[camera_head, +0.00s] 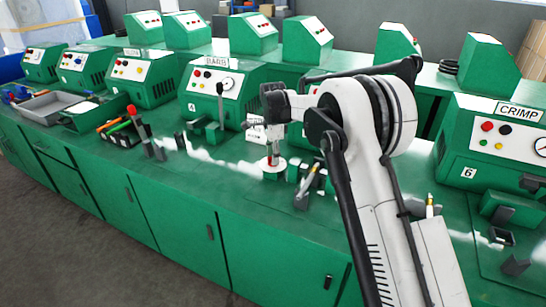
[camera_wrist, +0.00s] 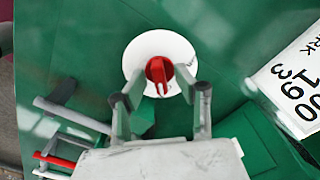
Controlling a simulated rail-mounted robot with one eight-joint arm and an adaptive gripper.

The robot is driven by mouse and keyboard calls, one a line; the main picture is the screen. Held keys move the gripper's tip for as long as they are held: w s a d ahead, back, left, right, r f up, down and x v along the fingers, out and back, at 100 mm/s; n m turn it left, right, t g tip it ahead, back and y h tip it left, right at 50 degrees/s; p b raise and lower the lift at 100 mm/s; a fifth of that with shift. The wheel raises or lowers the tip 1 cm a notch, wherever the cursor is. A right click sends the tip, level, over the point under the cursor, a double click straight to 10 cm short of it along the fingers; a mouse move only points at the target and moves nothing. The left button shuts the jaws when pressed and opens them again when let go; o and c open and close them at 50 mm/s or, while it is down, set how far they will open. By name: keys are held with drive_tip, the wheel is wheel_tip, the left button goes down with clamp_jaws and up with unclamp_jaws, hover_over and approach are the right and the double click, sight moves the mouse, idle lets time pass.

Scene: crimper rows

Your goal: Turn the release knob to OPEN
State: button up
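The red release knob (camera_wrist: 157,70) stands on a round white dial (camera_wrist: 150,47) in the wrist view. Its narrow red grip points toward the bottom of that view. Lettering on the dial is too small to read. In the head view the knob (camera_head: 272,160) and dial (camera_head: 268,167) sit on the green bench in front of the middle machines. My gripper (camera_wrist: 160,93) has its fingers spread, one to each side of the knob, with clear gaps. It appears empty. In the head view my gripper hangs just above the dial, partly hidden by my wrist.
A white label plate (camera_wrist: 297,78) lies right of the dial in the wrist view. A lever-like fixture (camera_head: 307,187) stands close right of the dial. Green machines line the bench, including the CRIMP machine (camera_head: 500,143). A tool holder (camera_head: 125,132) is further left.

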wheel_tip(320, 180, up, 12)
idle(0.5)
drive_tip(key=s+d+r+n+t, duration=0.1)
drive_tip(key=s+d+r+n, duration=0.1)
drive_tip(key=s+d+r, duration=0.4)
drive_tip(key=s+d+r+n+t, duration=0.1)
drive_tip(key=s+d+r+n, duration=0.3)
drive_tip(key=s, duration=0.5)
drive_tip(key=s+d+r+n+t, duration=0.1)
drive_tip(key=s+d+r+t, duration=0.1)
drive_tip(key=s+d+r, duration=0.35)
drive_tip(key=s+d+f+n+t, duration=0.1)
drive_tip(key=s+f, duration=0.3)
drive_tip(key=s, duration=0.5)
drive_tip(key=s+d+f+n+t, duration=0.1)
drive_tip(key=s+d+f+n, duration=0.2)
drive_tip(key=s, duration=0.5)
drive_tip(key=s+d+f+n+t, duration=0.1)
drive_tip(key=s+d+f, duration=0.3)
drive_tip(key=s, duration=0.5)
drive_tip(key=shift+s+d+f+n, duration=0.3)
drive_tip(key=shift+f+n, duration=0.1)
drive_tip(key=shift+n, duration=0.5)
